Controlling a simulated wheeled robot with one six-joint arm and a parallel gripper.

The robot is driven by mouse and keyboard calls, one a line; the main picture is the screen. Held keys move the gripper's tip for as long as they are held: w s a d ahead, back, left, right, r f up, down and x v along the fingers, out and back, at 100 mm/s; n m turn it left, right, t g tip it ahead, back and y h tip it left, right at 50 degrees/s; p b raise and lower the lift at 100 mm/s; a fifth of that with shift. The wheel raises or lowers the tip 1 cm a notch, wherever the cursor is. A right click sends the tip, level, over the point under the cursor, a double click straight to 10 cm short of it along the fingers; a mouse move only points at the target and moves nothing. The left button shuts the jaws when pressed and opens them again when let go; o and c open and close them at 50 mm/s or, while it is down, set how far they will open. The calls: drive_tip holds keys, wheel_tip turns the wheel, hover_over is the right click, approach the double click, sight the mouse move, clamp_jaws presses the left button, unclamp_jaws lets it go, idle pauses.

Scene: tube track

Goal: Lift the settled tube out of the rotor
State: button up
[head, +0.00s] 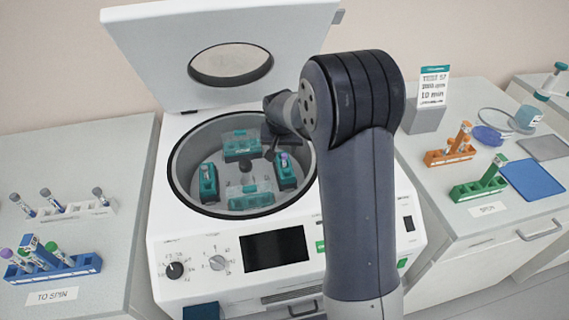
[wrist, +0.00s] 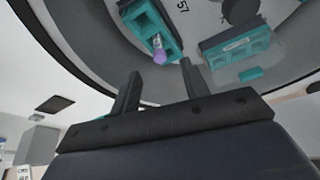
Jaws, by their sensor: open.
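The centrifuge (head: 237,270) stands open, with a round rotor (head: 236,162) carrying several teal buckets. A purple-capped tube (wrist: 159,55) sits in a teal bucket (wrist: 143,22) in the wrist view. A purple cap (head: 284,157) also shows in the right bucket in the head view. Another tube (head: 208,172) stands in the left bucket. My gripper (wrist: 161,82) is open and empty, its fingers spread to either side below the purple cap in the wrist picture, apart from the tube. In the head view my arm hides most of the gripper.
The raised lid (head: 150,40) stands behind the bowl, and the bowl rim (head: 175,195) surrounds the rotor. A blue rack (head: 60,268) and white rack (head: 70,211) with tubes are on the left bench. Orange (head: 449,156) and green (head: 478,190) racks stand on the right bench.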

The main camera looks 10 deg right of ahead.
sight(284, 156)
drive_tip(key=shift+p+x, duration=0.95)
drive_tip(key=shift+x, duration=2.8)
drive_tip(key=shift+w+d+r, duration=0.1)
drive_tip(key=shift+c, duration=0.4)
drive_tip(key=c, duration=0.8)
